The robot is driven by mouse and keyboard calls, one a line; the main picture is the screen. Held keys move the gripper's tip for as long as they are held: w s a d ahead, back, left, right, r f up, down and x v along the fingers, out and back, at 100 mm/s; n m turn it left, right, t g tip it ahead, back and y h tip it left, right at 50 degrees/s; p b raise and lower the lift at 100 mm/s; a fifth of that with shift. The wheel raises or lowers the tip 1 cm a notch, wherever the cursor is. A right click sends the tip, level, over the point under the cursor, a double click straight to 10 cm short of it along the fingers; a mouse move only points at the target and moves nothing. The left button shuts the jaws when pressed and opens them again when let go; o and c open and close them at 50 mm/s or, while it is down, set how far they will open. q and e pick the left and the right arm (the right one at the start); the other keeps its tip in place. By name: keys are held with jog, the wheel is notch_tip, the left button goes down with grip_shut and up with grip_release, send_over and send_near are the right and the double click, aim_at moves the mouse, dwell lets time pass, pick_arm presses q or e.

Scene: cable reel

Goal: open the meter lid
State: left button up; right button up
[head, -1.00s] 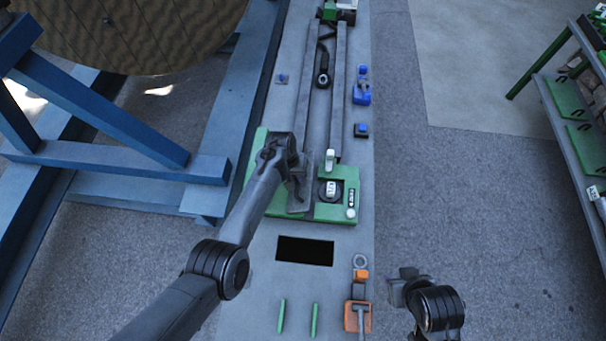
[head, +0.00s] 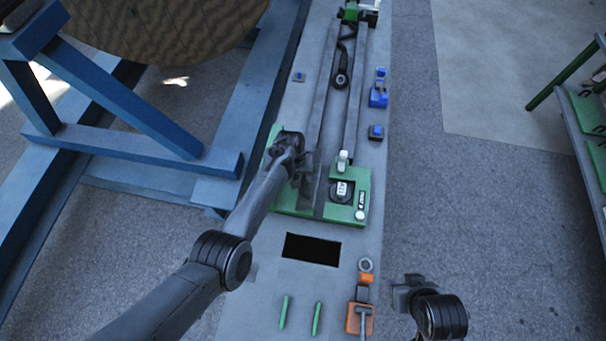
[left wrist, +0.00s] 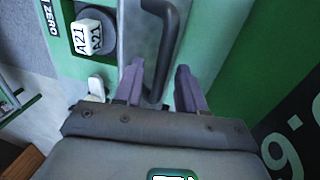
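The green meter (head: 364,180) sits on the long grey bench. Its grey lid (left wrist: 136,22) carries a dark bent handle (left wrist: 172,30) in the left wrist view. My left gripper (left wrist: 158,86) is at the lid; its two fingers are apart, with the near end of the handle between them. I cannot tell whether they touch it. In the head view the left gripper (head: 304,180) hides part of the meter and lid. The lid appears closed. My right gripper (head: 402,294) is off the bench's right side, away from the meter; its fingers are too unclear to read.
Beside the lid is a dark knob with a white A21 block (left wrist: 88,38). A black rectangular opening (head: 311,249) lies nearer on the bench, with two green sticks (head: 284,312) and an orange tool (head: 359,318). A blue frame (head: 150,150) with a big reel stands left.

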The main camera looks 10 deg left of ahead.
pick_arm(q)
jog(key=shift+r, duration=0.4)
notch_tip(320, 180, up, 10)
jog(key=a+p, duration=0.2)
jog(key=shift+w, duration=0.1)
